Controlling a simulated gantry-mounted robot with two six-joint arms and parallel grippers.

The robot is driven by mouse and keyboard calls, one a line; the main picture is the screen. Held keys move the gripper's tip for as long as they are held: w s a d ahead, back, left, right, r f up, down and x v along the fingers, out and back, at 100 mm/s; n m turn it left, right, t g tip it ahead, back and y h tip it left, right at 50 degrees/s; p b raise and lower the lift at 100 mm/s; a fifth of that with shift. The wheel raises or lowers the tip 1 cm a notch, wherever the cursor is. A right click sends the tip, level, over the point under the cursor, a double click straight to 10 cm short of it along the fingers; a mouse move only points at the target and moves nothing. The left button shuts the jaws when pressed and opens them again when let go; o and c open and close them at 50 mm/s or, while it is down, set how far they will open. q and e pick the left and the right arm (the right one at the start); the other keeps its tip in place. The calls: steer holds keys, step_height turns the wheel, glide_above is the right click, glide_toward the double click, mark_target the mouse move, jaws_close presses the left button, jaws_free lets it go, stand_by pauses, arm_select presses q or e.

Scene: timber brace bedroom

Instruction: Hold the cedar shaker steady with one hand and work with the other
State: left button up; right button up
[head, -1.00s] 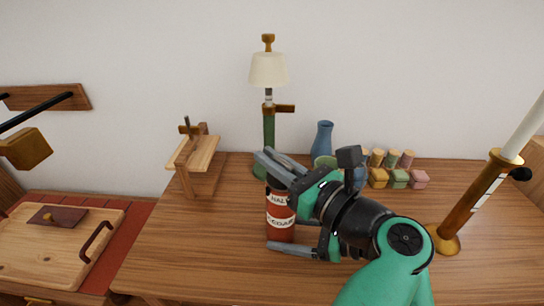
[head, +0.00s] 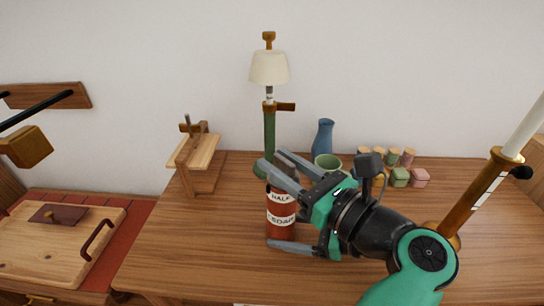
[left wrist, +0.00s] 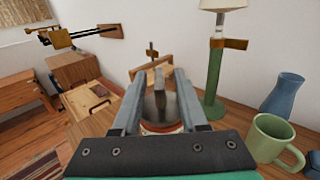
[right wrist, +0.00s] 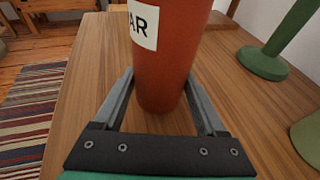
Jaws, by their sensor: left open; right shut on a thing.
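The cedar shaker (head: 281,220) is a red cylinder with a white label reading "HALF CEDAR". It stands upright on the wooden table. My right gripper (right wrist: 162,92) is shut on its lower body, as the right wrist view shows. In the head view, one of its fingers lies low beside the shaker. My left gripper (left wrist: 155,78) is open above the shaker's top, its fingers spread to either side. A grey upright piece shows between them, and I cannot tell what it belongs to. The left gripper's fingers partly hide the shaker's top in the head view.
Behind are a green-stemmed lamp (head: 269,125), a green mug (head: 327,162), a blue vase (head: 322,138) and several small coloured jars (head: 400,177). A wooden stand (head: 205,178) is at the left, a tall candlestick (head: 475,205) at the right. The table's front left is clear.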

arm_select(q)
steer(key=v, duration=0.9)
steer(key=shift+s+d, duration=0.2)
steer(key=shift+s, duration=0.05)
